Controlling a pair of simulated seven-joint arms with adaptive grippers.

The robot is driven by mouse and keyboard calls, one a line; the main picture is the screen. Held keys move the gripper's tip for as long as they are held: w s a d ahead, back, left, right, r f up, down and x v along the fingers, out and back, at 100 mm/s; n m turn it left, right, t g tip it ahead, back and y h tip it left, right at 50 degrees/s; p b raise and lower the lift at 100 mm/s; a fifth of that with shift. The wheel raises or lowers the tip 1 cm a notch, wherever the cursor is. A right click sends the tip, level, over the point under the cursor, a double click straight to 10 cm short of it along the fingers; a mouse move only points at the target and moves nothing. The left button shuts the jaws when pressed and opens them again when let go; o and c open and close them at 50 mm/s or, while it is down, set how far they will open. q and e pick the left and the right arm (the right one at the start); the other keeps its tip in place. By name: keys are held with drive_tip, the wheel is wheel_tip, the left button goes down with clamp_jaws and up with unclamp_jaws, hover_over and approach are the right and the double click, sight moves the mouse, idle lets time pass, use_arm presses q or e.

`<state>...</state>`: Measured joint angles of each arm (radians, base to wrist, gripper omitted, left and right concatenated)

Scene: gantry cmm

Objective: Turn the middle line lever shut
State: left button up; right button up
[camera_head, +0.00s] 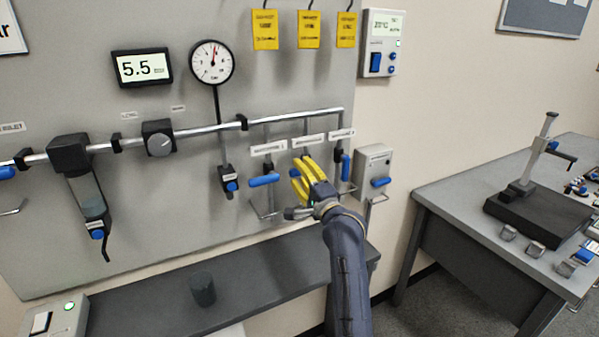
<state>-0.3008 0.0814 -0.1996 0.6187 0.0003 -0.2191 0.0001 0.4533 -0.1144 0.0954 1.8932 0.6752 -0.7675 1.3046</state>
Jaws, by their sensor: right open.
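Three drop lines with white labels hang from the horizontal air pipe (215,127) on the grey panel. The left line's blue lever (264,180) lies crosswise. The right line's blue lever (346,168) hangs upright, along its pipe. The middle line shows under its label (309,139), but its lever is hidden behind my right gripper. My right gripper (302,170), with yellow fingers, is open and reaches up to the middle line. I cannot tell whether the fingers touch the lever or stand around it. My left gripper is not in view.
A grey box with a blue handle (375,165) is close to the right of the lines. A dark shelf (255,285) with a dark cup (203,289) runs below. A gauge (211,62) and a regulator (158,138) are at left. A bench (460,215) stands right.

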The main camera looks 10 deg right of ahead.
drive_tip(key=v, duration=1.1)
drive_tip(key=shift+s+f, duration=0.1)
